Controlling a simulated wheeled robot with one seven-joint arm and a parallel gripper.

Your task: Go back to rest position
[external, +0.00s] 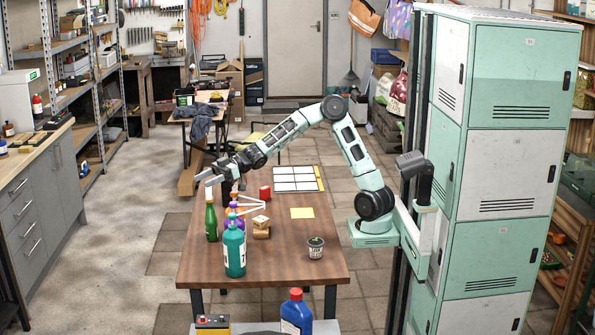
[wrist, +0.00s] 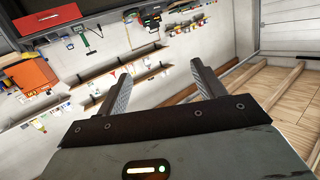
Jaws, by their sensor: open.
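My gripper (external: 212,179) is at the left end of my outstretched arm, above the far left part of the wooden table (external: 285,266). In the wrist view my gripper (wrist: 160,82) has its two fingers spread apart with nothing between them. The wrist camera looks across the room at a tilt, toward a wall with shelves. In the external view the gripper is above and behind the green bottle (external: 211,222), and I cannot tell the exact gap.
Lockers (external: 495,160) stand at right.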

